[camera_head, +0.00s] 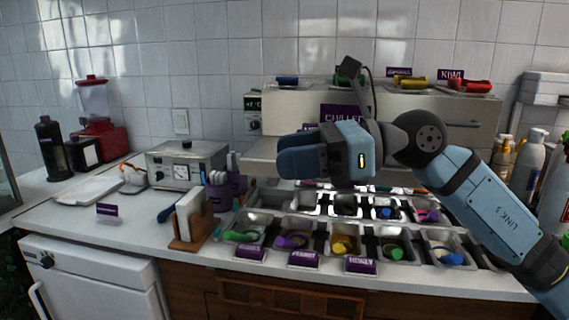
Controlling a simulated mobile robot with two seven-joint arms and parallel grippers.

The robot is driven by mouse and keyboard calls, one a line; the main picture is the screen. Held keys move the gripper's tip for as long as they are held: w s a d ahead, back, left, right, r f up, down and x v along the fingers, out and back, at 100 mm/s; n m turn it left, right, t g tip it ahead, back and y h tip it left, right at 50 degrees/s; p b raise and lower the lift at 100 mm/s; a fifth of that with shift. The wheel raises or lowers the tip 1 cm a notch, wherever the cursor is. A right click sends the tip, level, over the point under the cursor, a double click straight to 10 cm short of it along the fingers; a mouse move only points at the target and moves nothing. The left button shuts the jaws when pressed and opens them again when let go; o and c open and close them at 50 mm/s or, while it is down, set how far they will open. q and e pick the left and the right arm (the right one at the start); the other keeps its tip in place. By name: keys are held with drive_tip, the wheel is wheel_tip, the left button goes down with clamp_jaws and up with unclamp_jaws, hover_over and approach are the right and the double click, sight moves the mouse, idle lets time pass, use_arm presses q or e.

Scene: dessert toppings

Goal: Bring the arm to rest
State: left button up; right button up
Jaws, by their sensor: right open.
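My right arm (478,195) comes in from the right, with its blue and black links raised over the counter. Its right gripper (290,157) points left, held above the topping trays and in front of the chilled cabinet. The fingers are seen from the side, one nearly behind the other, so the gap between them is hard to see. No object shows in the gripper. My left gripper is not in view.
Metal topping trays (262,219) with coloured scoops lie below the gripper. The chilled cabinet (459,108) stands behind. A steel appliance (211,160), red blender (107,136) and napkin holder (173,243) stand left. Bottles (528,158) stand close to the arm at right.

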drive_tip(key=d+f+n+t+h, duration=0.2)
drive_tip(key=d+f+n+t, duration=0.2)
drive_tip(key=f+n+t, duration=0.45)
drive_tip(key=d+f+n+t+h, duration=0.1)
drive_tip(key=d+f+n+t, duration=0.3)
drive_tip(key=f+n, duration=0.7)
drive_tip(key=d+f+n+t+h, duration=0.25)
drive_tip(key=f+n+t, duration=0.45)
drive_tip(key=n, duration=0.6)
drive_tip(key=s+d+f+m+g+h, duration=0.3)
drive_tip(key=s+f+m, duration=0.35)
drive_tip(key=f, duration=0.45)
drive_tip(key=s+d+f+m+g+h, duration=0.25)
drive_tip(key=s+f+m+g, duration=0.2)
drive_tip(key=s+f, duration=0.5)
use_arm(q)
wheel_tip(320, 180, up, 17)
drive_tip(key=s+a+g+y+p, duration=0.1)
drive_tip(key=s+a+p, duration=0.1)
drive_tip(key=p, duration=2.8)
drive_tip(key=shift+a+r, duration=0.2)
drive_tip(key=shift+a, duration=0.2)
use_arm(e)
wheel_tip(320, 180, up, 15)
drive_tip(key=s+d+g+h, duration=0.1)
drive_tip(key=d+h, duration=0.1)
drive_tip(key=shift+s+d+r+m, duration=0.2)
drive_tip(key=shift+s+d+m, duration=0.05)
drive_tip(key=shift+s+m, duration=0.15)
